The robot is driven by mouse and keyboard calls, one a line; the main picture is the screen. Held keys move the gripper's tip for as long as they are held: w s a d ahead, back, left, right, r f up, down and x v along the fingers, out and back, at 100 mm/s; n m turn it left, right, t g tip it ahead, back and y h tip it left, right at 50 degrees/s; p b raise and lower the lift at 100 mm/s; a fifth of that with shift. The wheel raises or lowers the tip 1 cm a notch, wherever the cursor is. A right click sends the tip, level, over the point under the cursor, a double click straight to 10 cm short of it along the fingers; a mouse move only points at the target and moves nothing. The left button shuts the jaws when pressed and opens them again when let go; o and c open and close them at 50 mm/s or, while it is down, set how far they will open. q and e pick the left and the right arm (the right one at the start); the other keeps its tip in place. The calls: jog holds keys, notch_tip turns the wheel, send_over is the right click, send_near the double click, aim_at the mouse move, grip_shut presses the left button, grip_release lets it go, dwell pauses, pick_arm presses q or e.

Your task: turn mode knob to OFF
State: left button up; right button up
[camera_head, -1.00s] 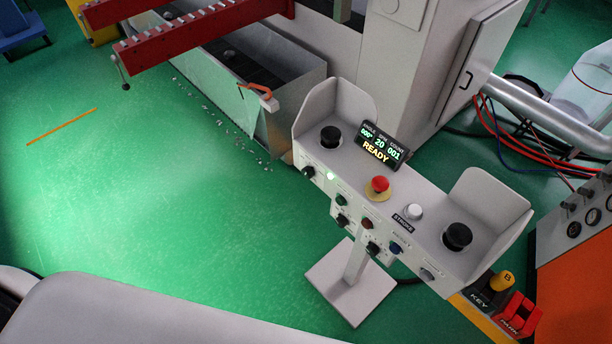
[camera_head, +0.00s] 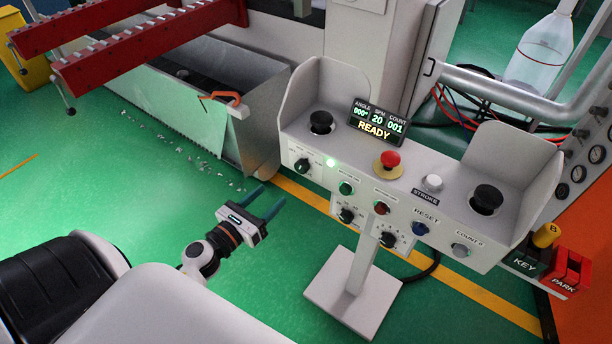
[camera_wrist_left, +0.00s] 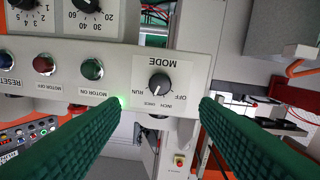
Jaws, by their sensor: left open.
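The mode knob (camera_head: 302,165) is a small black knob at the left end of the front face of the grey control panel (camera_head: 455,190). In the left wrist view, where the lettering is upside down, the mode knob (camera_wrist_left: 159,84) sits between my finger lines, with OFF, INCH, ONCE and RUN printed around it. A light mark on it points down, away from OFF and towards the ONCE side; its exact setting is hard to read. My left gripper (camera_head: 269,198) is open and empty, below and left of the knob and apart from it. My right gripper is out of view.
A lit green lamp (camera_head: 330,163) is right beside the knob. A green button (camera_head: 346,188), a red button (camera_head: 382,208) and more knobs follow to the right. A red mushroom button (camera_head: 390,159) tops the panel.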

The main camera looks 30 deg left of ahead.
aim_at(299, 170)
pick_arm(q)
jog(key=w, duration=0.3)
jog(key=w+p, duration=0.1)
jog(key=w, duration=0.3)
jog(key=w+d+p, duration=0.1)
jog(key=w, duration=0.2)
jog(key=shift+w+r, duration=0.1)
jog(key=shift+w, duration=0.1)
jog(key=shift+w+d, duration=0.15)
jog(key=shift+w, duration=0.3)
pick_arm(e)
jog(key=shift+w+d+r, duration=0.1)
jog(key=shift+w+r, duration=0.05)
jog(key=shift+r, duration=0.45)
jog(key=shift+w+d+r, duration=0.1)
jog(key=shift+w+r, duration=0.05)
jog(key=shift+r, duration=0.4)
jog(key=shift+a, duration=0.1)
pick_arm(q)
jog(key=c, duration=1)
